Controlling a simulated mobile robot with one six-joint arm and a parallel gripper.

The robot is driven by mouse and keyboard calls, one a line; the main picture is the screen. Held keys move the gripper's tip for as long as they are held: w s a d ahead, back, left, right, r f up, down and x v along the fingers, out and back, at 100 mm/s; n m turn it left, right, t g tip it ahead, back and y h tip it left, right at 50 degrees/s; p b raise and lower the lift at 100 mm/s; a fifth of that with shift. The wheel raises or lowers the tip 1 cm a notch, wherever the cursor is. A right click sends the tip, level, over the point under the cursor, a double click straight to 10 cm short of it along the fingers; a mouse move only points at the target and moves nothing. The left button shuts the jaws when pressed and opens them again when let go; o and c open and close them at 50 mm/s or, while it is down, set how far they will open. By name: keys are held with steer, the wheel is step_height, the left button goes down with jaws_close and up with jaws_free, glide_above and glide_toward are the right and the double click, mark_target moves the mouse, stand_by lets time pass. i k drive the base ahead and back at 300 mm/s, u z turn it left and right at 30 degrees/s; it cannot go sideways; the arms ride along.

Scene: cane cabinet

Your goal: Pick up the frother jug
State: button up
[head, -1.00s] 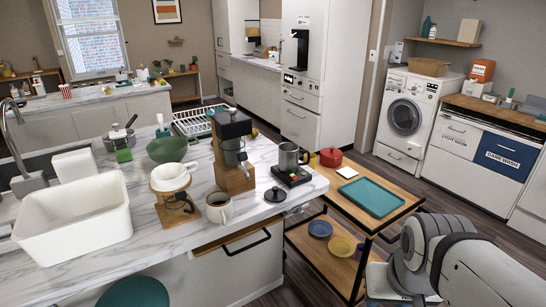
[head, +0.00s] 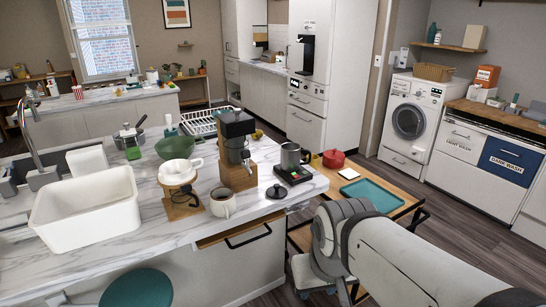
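A steel jug with a side handle (head: 291,156), which looks like the frother jug, stands upright on a small black scale-like base (head: 293,175). The base sits near the right end of the marble counter (head: 262,205). The jug's front and handle are in plain view. My arm is at the lower right, to the right of and nearer than the jug. My gripper is not in the picture.
A coffee grinder (head: 237,145) stands close left of the jug. A black lid (head: 276,191), a mug (head: 222,203) and a dripper stand (head: 181,185) are nearby. A trolley with a teal tray (head: 372,195) and red pot (head: 333,159) stands right of the counter.

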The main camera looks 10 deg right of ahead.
mark_target(290, 152)
steer(key=z, duration=0.05)
steer(key=i, duration=1)
steer(key=u, duration=0.05)
